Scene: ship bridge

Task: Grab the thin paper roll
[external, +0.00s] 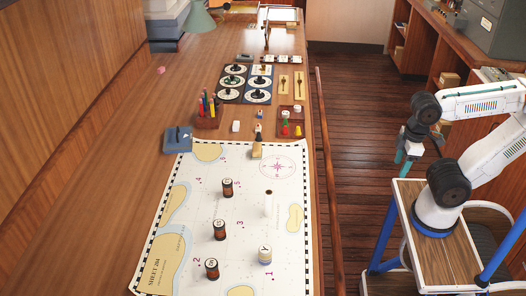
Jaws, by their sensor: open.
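A thin white paper roll (268,207) with a dark spot at its top appears to stand upright on the sea chart (245,195), to the right of the middle. Its pale side barely stands out from the chart. My gripper (401,158) is at the right, over the floor beyond the table's right edge, well apart from the roll. It is open and nothing shows between its fingers, which are small and partly hidden by the wrist.
Several dark striped cylinders (219,230) and a pale banded one (265,255) stand on the chart around the roll. A blue box (177,139), a pen holder (208,117) and dark dial panels (233,83) lie farther back. A wooden rail (324,170) runs along the table's right side.

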